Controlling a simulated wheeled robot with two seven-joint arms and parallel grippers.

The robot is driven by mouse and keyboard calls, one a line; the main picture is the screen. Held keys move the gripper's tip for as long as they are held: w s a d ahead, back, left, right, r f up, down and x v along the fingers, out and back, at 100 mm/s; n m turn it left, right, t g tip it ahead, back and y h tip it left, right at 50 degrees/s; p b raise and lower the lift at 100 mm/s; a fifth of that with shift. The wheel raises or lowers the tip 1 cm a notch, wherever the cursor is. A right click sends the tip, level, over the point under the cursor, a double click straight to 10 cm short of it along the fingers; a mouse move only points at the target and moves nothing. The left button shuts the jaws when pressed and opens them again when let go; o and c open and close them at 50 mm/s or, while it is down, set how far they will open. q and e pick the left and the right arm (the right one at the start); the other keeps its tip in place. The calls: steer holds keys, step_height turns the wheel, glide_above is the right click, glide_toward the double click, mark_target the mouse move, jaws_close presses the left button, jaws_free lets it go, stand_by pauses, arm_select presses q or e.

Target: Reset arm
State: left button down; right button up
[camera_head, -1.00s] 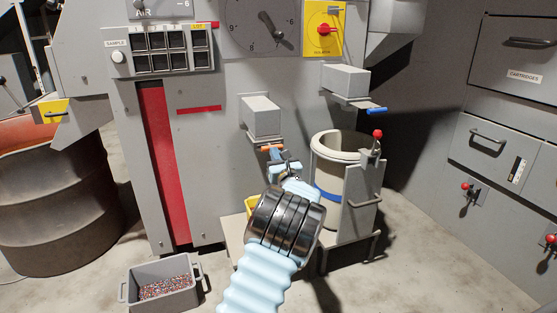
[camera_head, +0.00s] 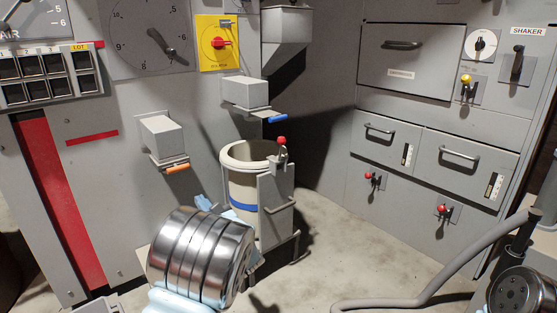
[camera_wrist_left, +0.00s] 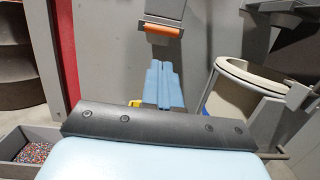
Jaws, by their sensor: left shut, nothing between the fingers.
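My left gripper shows in the left wrist view (camera_wrist_left: 163,72) with its two light blue fingers together and nothing between them. It is below the orange-handled spout (camera_wrist_left: 160,30), apart from it. In the head view, my metal-banded left wrist hides most of the gripper; only light blue parts show past it, in front of the lower machine front and left of the pale drum. My right gripper is not in view.
A pale open drum (camera_head: 237,154) with a blue band stands in a metal holder (camera_head: 275,200) with a red knob. A blue-handled spout (camera_head: 246,93) is above it. A grey bin of scrap bits (camera_wrist_left: 32,149) sits at lower left. Drawers (camera_head: 459,163) line the right wall. A hose (camera_head: 440,285) crosses lower right.

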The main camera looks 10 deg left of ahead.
arm_select(q)
steer(key=s+a+f+n+g+h+p, duration=0.15)
steer(key=s+f+g, duration=0.3)
steer(key=f, duration=0.45)
steer(key=s+a+f+n+g+h+p, duration=0.1)
steer(key=s+f+n+g+h+p, duration=0.25)
steer(key=f, duration=0.55)
steer(key=s+d+f+n+g+h, duration=0.4)
steer(key=s+d+f+g, duration=0.1)
steer(key=s+f, duration=0.55)
steer(key=s+d+f+n+h+p, duration=0.1)
steer(key=s+d+n+h+p, duration=0.2)
steer(key=s+d+n+h, duration=0.45)
steer(key=s+d+f+n+h+p, duration=0.1)
steer(key=s+d+n+h+p, duration=0.3)
steer(key=d+n, duration=0.7)
step_height(320, 180, down, 17)
steer(key=t+y+b, duration=0.1)
steer(key=b, duration=1.8)
steer(key=shift+f, duration=0.2)
